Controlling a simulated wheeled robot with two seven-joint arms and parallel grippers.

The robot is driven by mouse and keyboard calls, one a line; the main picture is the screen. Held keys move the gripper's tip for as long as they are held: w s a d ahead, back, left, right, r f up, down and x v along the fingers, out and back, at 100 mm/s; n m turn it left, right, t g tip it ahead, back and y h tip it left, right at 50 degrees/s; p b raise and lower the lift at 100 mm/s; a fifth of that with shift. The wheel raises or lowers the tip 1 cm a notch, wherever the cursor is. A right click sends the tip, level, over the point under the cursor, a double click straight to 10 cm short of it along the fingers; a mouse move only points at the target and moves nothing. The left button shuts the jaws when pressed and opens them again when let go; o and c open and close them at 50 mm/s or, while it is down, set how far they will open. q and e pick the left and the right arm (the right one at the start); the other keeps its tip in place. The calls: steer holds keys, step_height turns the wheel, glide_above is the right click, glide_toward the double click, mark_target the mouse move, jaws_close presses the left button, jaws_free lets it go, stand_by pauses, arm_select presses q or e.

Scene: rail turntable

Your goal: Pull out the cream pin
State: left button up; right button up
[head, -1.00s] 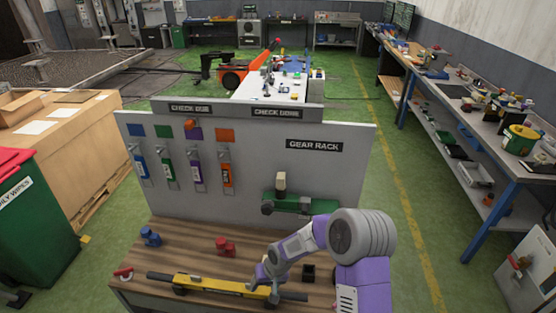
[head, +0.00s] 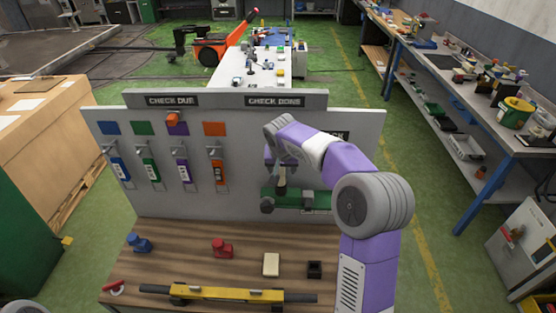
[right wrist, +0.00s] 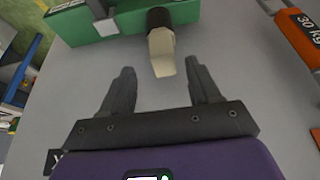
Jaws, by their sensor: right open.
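The cream pin (right wrist: 162,56) stands up from a dark collar on the green bracket (right wrist: 125,22), which is fixed to the grey board. In the head view the green bracket (head: 292,200) is at the board's right, with the pin mostly hidden by my gripper. My right gripper (head: 280,168) is above the bracket, coming down over the pin. In the right wrist view its two dark fingers are apart, and the pin's cream end lies between the fingertips with gaps on both sides. My left gripper is not in view.
A wooden bench top (head: 190,250) below the board holds a blue piece (head: 139,243), a red piece (head: 222,248), a cream block (head: 271,264), a black block (head: 314,269) and a yellow bar (head: 240,293). Coloured tags, including an orange one (head: 219,172), hang on the board's left.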

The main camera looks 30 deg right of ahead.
mark_target(281, 171)
steer(key=x, duration=0.4)
steer(key=shift+w+f, duration=0.15)
steer(key=shift+w, duration=0.15)
steer(key=shift+f, duration=0.3)
steer(key=shift+w+f, duration=0.1)
jaws_close()
